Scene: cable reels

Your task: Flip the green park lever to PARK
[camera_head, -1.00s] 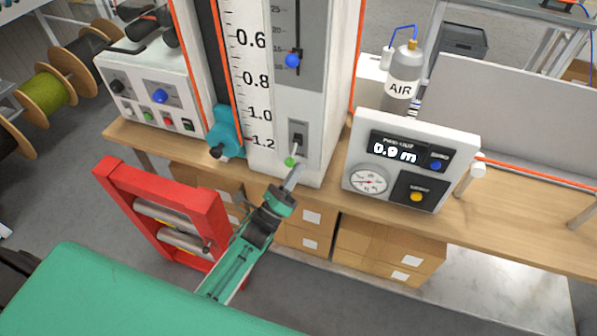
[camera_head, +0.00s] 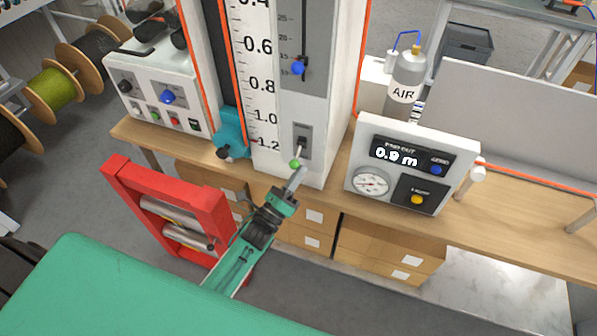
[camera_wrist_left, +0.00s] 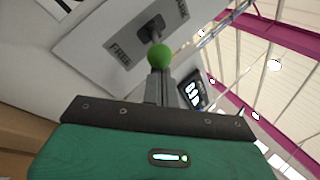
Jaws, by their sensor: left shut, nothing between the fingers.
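The park lever has a green ball knob (camera_head: 295,164) on a pale stem that hangs down from a grey plate (camera_head: 303,138) low on the white column. In the left wrist view the green knob (camera_wrist_left: 160,56) sits on its stem in front of the plate, which reads FREE on its left; the label on the right is partly cut off. My left gripper (camera_head: 298,177) is shut and empty just below the knob. In the left wrist view its fingertips (camera_wrist_left: 160,82) are right under the knob; I cannot tell whether they touch it. My right gripper is out of view.
A meter box (camera_head: 410,165) reading 0.9 m stands right of the column on the wooden bench (camera_head: 520,225). A teal clamp (camera_head: 231,130) is left of the lever. A red roller frame (camera_head: 125,195) stands below, beside my left arm. A slider with a blue knob (camera_head: 298,68) is above.

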